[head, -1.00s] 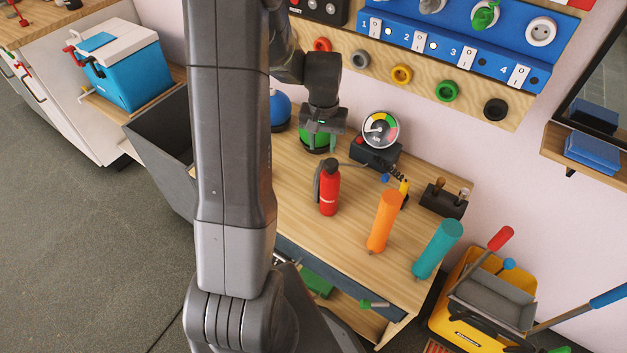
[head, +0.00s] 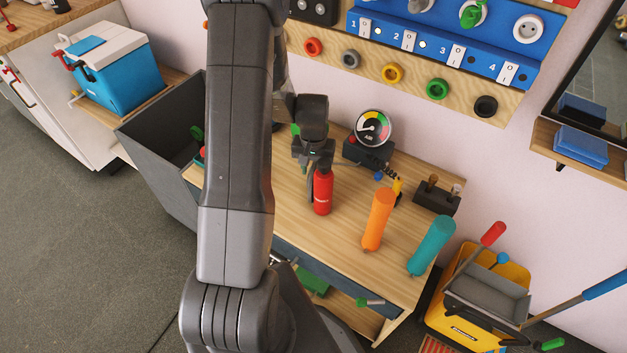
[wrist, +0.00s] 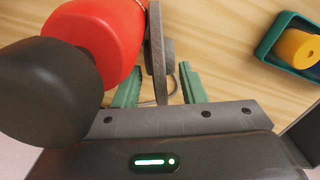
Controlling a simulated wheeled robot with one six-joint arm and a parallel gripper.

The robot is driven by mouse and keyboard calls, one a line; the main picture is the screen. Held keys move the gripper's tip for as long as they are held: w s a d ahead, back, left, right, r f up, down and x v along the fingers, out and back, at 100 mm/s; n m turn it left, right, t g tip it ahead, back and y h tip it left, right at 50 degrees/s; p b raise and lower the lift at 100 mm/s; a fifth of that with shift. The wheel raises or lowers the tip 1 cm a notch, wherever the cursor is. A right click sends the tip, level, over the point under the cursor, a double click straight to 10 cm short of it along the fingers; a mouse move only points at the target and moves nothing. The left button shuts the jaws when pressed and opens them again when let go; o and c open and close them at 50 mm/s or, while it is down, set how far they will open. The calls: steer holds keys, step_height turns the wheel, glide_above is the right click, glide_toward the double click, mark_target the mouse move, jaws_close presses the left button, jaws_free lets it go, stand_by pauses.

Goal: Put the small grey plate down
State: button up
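A thin grey piece (wrist: 157,50) stands between my fingers in the wrist view, seen edge-on. It may be the small grey plate or a part of the red extinguisher; I cannot tell. In the head view the grey piece (head: 311,186) shows as a narrow dark strip along the left side of the red extinguisher (head: 323,195). My gripper (wrist: 160,88) is open, with a green finger on each side of the strip and gaps between. In the head view my gripper (head: 313,160) is just above and behind the extinguisher, low over the bench, fingers partly hidden.
The extinguisher's red body (wrist: 105,35) and black top (wrist: 45,90) are close to my left finger. A gauge (head: 373,128) stands behind right. Orange (head: 377,220) and teal (head: 432,245) cylinders stand to the right. The wooden bench top (head: 330,235) is bare in front.

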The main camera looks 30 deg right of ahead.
jaws_close()
steer(key=shift+r, duration=0.1)
stand_by(1.3)
